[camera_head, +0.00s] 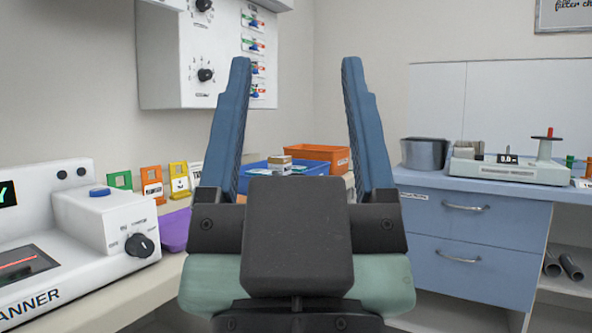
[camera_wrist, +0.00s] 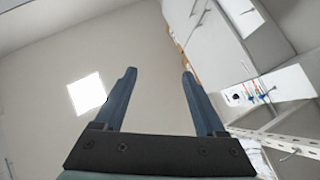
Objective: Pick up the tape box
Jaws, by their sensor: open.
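My gripper (camera_head: 296,62) is raised in the middle of the head view, its two blue fingers wide apart with nothing between them. In the wrist view my gripper (camera_wrist: 159,72) is also open and empty, facing wall and cabinets. No box can be surely read as the tape box. Small tan and white boxes (camera_head: 279,163) sit at the blue tray (camera_head: 256,168) on the counter, seen between my fingers and well beyond them. A white card (camera_head: 196,171) with partly hidden lettering stands left of the tray. My gripper hides part of the counter.
An orange bin (camera_head: 322,153) stands behind the tray. A white scanner machine (camera_head: 105,222) fills the left counter, with a purple tray (camera_head: 175,230) beside it. A blue drawer cabinet (camera_head: 470,235) stands right, holding a grey container (camera_head: 425,153) and a pale device (camera_head: 510,170). A control panel (camera_head: 205,60) hangs above.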

